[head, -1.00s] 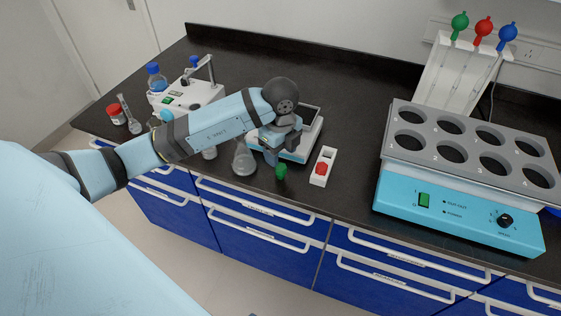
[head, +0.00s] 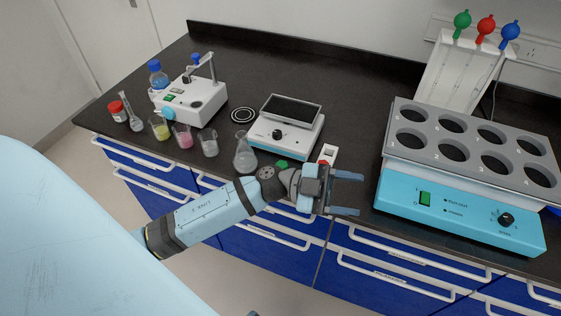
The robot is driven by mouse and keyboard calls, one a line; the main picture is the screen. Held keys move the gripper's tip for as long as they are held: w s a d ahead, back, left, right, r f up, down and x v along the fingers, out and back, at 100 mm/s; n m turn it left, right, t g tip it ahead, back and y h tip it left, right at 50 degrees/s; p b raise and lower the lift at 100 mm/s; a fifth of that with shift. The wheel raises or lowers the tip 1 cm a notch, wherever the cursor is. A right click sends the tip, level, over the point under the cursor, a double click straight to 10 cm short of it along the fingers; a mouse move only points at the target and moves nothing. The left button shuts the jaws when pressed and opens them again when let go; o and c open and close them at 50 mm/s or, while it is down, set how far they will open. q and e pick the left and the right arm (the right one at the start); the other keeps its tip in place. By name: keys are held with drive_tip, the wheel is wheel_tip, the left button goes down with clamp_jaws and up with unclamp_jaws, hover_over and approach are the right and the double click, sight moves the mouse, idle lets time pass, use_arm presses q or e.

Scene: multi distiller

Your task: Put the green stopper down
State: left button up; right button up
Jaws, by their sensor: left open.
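The green stopper (head: 282,164) sits on the black bench near its front edge, to the right of the conical flask. My left forearm and wrist partly hide it from below. My left gripper (head: 360,193) is open and empty. It is out over the front edge of the bench, to the right of the stopper and apart from it, with its fingers pointing right. My right gripper is not in view.
The conical flask (head: 245,155) stands left of the stopper, with a balance (head: 290,140) behind. A white holder with a red stopper (head: 328,155) is partly hidden by my wrist. Several beakers stand left. A blue heating block (head: 400,195) fills the right.

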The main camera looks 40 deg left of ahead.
use_arm(q)
drive_tip(key=a+f+n+t+y, duration=0.7)
drive_tip(key=f+n+t+y, duration=0.55)
drive_tip(key=n, duration=0.35)
drive_tip(key=s+a+f+n+g+y, duration=0.1)
drive_tip(key=s+f+n+g+y, duration=0.1)
drive_tip(key=s+f+g+y, duration=0.2)
drive_tip(key=s+f+g, duration=0.3)
drive_tip(key=s+f, duration=0.3)
drive_tip(key=f, duration=0.3)
drive_tip(key=shift+s+n, duration=0.4)
drive_tip(key=shift+a+r, duration=0.1)
